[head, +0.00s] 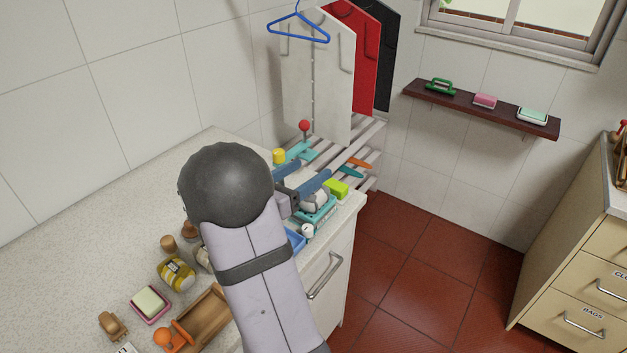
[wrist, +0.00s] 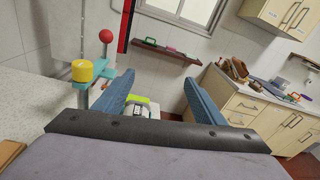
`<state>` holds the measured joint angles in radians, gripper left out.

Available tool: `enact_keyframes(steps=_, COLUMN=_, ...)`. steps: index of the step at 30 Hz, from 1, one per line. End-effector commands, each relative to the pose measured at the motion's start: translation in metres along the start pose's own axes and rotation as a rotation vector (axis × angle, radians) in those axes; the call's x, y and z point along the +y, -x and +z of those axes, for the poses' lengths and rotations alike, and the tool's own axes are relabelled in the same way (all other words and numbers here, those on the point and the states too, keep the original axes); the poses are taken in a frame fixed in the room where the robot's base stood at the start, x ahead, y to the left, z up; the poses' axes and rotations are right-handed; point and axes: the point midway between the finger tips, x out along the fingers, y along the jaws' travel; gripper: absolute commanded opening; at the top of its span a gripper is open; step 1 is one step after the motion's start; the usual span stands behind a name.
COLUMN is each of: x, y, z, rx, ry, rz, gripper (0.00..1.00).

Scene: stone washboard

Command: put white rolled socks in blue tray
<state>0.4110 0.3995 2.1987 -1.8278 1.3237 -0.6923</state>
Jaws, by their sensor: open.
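My gripper (head: 312,177) is open, its two blue fingers spread over the right end of the stone counter. The fingers also show in the wrist view (wrist: 159,77), with nothing clearly held between them. A pale rounded item (head: 315,201) lies just below the fingers by a teal holder (head: 318,217); I cannot tell whether it is the white rolled socks. A small white round thing (head: 307,230) sits nearer the counter edge. Part of a blue tray (head: 295,240) shows beside my arm; my arm hides the rest of it.
A lime-green block (head: 337,188), a yellow cylinder (head: 279,156) and a red ball on a post (head: 304,126) stand near the gripper. A wooden tray (head: 205,317), a jar (head: 176,273) and a soap dish (head: 150,304) lie front left. The back left counter is clear.

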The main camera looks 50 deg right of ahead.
Motion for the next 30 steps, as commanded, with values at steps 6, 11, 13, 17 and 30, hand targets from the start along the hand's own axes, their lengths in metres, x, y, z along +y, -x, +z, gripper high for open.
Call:
enact_keyframes(steps=6, x=0.015, y=0.001, z=-0.059, rx=0.206, ry=-0.027, rz=0.054, gripper=0.64)
enact_keyframes(steps=11, x=0.026, y=0.007, z=-0.079, rx=0.292, ry=-0.117, rz=0.087, gripper=0.64)
enact_keyframes(steps=13, x=0.028, y=0.008, z=-0.082, rx=0.306, ry=-0.139, rz=0.091, gripper=0.64)
enact_keyframes(steps=17, x=0.029, y=0.007, z=-0.082, rx=0.307, ry=-0.151, rz=0.09, gripper=0.64)
enact_keyframes(steps=30, x=0.03, y=-0.013, z=-0.087, rx=0.305, ry=-0.15, rz=0.089, gripper=0.64)
